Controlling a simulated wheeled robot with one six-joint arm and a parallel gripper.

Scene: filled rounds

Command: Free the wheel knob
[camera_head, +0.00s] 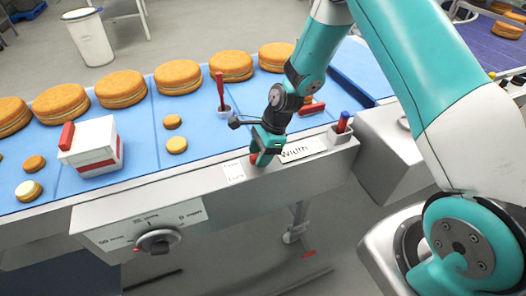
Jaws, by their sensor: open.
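A round grey dial knob (158,241) sits on the white front panel (105,237) of the conveyor, under a printed scale. I cannot tell whether this is the wheel knob of the task. My gripper (264,158) is open and points down at the conveyor's front rail, right of the dial and apart from it. A small red bit shows at its fingertips; I cannot tell whether it is a separate part. A "Width" label (302,150) is on the rail just right of my gripper. The area right behind my gripper is hidden by it.
Several filled rounds (178,76) lie on the blue belt (75,180). A white box with a red handle (92,149) stands at left. A pen holder (342,132) is at right. A red-tipped lever (308,253) hangs below.

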